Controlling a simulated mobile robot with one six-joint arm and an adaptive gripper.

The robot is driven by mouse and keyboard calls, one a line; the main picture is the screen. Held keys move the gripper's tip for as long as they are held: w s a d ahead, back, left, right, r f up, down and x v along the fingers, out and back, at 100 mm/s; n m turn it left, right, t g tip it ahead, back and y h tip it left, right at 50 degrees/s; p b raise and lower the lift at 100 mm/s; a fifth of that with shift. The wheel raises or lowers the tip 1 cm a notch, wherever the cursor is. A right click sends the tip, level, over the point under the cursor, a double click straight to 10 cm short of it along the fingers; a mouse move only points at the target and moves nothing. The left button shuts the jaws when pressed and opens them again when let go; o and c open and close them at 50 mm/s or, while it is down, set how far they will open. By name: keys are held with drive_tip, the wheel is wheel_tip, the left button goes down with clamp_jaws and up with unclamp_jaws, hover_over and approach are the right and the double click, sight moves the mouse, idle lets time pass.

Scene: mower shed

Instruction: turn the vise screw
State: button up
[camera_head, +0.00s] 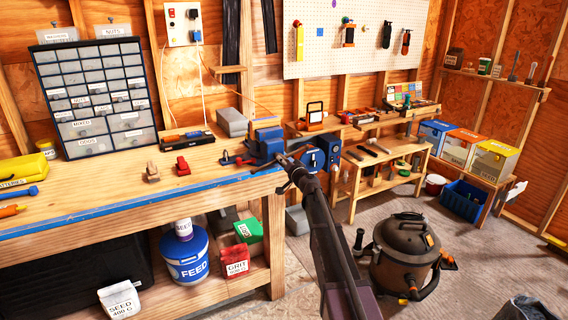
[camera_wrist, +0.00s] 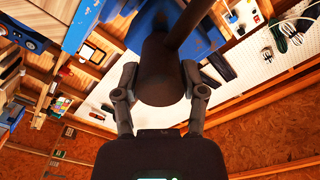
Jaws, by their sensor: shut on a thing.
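The blue vise (camera_head: 266,142) is mounted at the right end of the workbench (camera_head: 110,178), by its front edge. My gripper (camera_head: 284,160) is at the vise's front, with my arm reaching up to it from below. In the wrist view the vise screw (camera_wrist: 160,75) shows as a thick dark round head with a bar through it, and the blue vise body (camera_wrist: 212,38) lies behind. My gripper (camera_wrist: 162,92) has one finger on each side of the head and is shut on it. In the head view the screw is mostly hidden by my gripper.
A blue machine (camera_head: 328,150) stands just right of the vise. A dark shop vacuum (camera_head: 405,250) stands on the floor to the right of my arm.

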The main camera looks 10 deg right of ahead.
drive_tip(key=shift+m, duration=0.4)
drive_tip(key=m, duration=1.2)
drive_tip(key=shift+f, duration=0.1)
idle(0.5)
drive_tip(key=o, duration=1.1)
drive_tip(key=shift+o, duration=0.2)
drive_tip(key=v, duration=1.2)
